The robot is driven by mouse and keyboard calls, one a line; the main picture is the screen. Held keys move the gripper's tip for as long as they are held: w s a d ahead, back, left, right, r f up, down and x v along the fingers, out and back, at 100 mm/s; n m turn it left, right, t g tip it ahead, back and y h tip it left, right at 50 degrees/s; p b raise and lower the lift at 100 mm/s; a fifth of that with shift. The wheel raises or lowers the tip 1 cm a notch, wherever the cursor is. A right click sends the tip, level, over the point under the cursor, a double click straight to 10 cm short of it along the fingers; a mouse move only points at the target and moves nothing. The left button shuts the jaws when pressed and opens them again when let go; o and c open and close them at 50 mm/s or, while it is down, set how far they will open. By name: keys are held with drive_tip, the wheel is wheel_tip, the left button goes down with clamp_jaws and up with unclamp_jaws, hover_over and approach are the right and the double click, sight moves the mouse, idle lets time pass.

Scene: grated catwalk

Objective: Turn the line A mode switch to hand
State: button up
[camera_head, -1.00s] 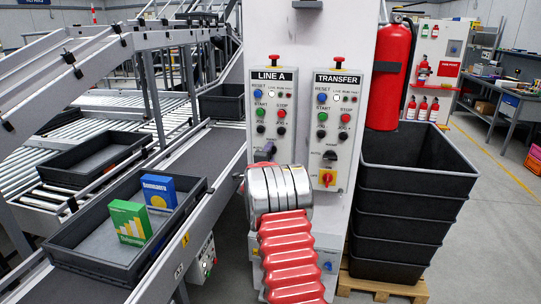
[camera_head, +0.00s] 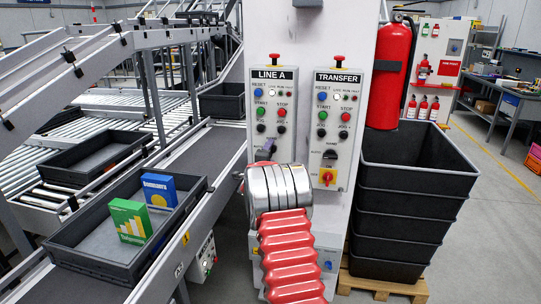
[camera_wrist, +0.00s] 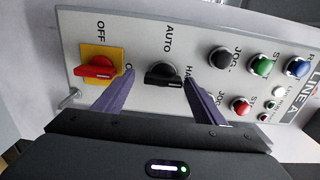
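The LINE A panel (camera_head: 273,100) is on the grey column, and it fills much of the wrist view (camera_wrist: 215,25). Its black mode switch (camera_wrist: 163,75) has the labels AUTO and HAND beside it. Its handle appears to lie roughly level in the wrist view, but I cannot tell which label it points at. My gripper (camera_wrist: 158,82) is open, with one purple finger on each side of the switch. Gaps seem to show between fingers and knob; contact is unclear. In the head view my wrist hides the lower part of this panel.
A red OFF switch on a yellow plate (camera_wrist: 97,67) is close to one finger. Push buttons, including a black jog button (camera_wrist: 220,58), are on the other side. The TRANSFER panel (camera_head: 338,110), stacked black crates (camera_head: 410,205) and a fire extinguisher (camera_head: 390,75) stand to the right.

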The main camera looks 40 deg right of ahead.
drive_tip(key=shift+s+a+r, duration=0.1)
drive_tip(key=v, duration=1.3)
drive_tip(key=shift+a, duration=0.25)
drive_tip(key=shift+s, duration=0.1)
idle(0.3)
